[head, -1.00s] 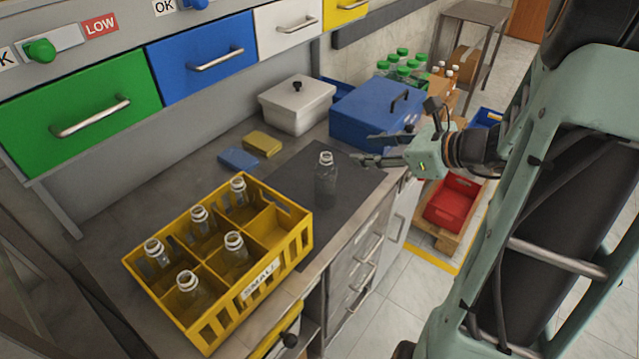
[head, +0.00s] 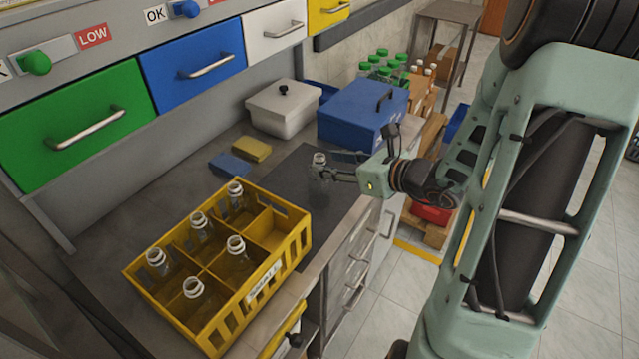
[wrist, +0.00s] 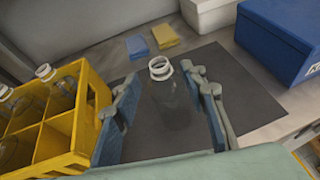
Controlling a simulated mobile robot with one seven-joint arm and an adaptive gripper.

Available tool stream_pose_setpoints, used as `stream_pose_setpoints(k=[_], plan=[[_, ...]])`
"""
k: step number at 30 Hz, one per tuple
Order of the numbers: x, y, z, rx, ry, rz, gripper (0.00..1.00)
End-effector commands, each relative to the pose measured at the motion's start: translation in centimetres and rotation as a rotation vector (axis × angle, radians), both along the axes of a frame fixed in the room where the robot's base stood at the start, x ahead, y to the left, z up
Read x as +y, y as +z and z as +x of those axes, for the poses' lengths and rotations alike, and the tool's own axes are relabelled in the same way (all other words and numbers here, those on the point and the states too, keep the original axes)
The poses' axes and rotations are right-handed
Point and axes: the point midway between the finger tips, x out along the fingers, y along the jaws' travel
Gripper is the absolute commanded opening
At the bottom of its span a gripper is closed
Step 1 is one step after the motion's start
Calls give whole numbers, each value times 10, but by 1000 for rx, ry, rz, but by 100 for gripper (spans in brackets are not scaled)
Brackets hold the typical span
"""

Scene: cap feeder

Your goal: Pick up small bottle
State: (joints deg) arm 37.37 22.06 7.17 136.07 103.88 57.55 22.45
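A small clear bottle (head: 319,168) without a cap stands upright on the dark mat (head: 283,187). In the wrist view the bottle (wrist: 168,100) stands between the two spread fingers of my gripper (wrist: 163,112). I see a gap between the bottle and the fingers on both sides. In the head view my gripper (head: 338,171) reaches in from the right at the bottle's height, and its fingers partly overlap the bottle. The yellow crate (head: 262,283), marked SMALL, holds several similar clear bottles, and its back right compartment is empty.
A blue box (head: 352,130) and a white lidded container (head: 275,120) stand behind the mat. Coloured drawers (head: 195,62) hang above the counter. The mat around the bottle is otherwise clear.

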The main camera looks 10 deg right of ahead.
Motion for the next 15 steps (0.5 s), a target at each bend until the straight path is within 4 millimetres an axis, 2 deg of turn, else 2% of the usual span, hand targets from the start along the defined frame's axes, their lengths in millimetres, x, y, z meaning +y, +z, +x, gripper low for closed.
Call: stream_pose_setpoints(k=[3, 7, 15], plan=[[11, -2, 17, 1, 5, 2, 39], [19, -9, 29, 1, 3, 1, 39], [22, -11, 34, 0, 1, 0, 39]])
